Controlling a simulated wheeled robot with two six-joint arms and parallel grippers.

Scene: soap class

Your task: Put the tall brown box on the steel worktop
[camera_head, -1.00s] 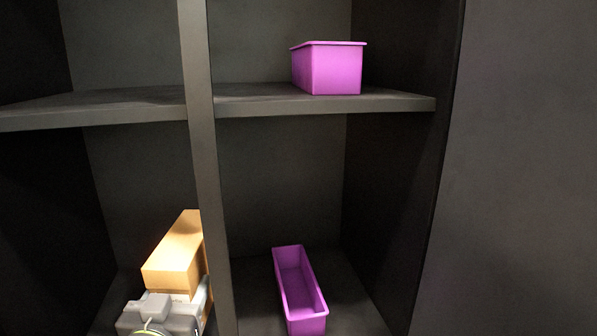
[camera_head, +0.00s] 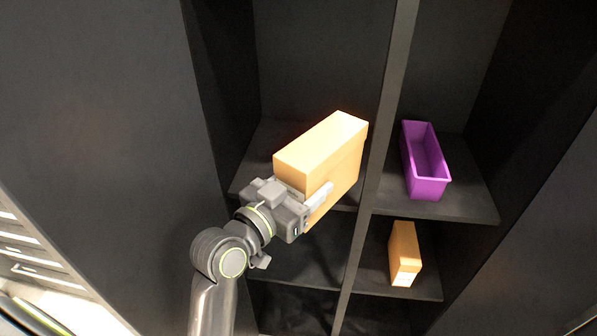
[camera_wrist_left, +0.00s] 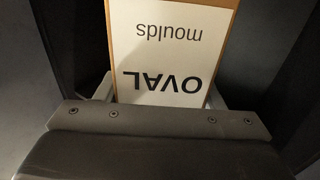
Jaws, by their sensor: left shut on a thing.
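The tall brown box (camera_head: 318,157) is in my left gripper (camera_head: 304,200), in the middle of the head view. The gripper is shut on its near end. The box is at the front of a dark shelf compartment and reaches out past the shelf's front edge; I cannot tell whether it still touches the shelf. In the left wrist view the box (camera_wrist_left: 231,22) shows a white label reading "OVAL moulds", upside down, between the two fingers (camera_wrist_left: 160,92). My right gripper is not in view. I cannot make out the steel worktop.
The dark shelf unit has an upright divider (camera_head: 384,130) close right of the box. A purple bin (camera_head: 428,186) stands in the compartment to the right, and a smaller brown box (camera_head: 404,250) below it. A dark side panel (camera_head: 120,110) stands left.

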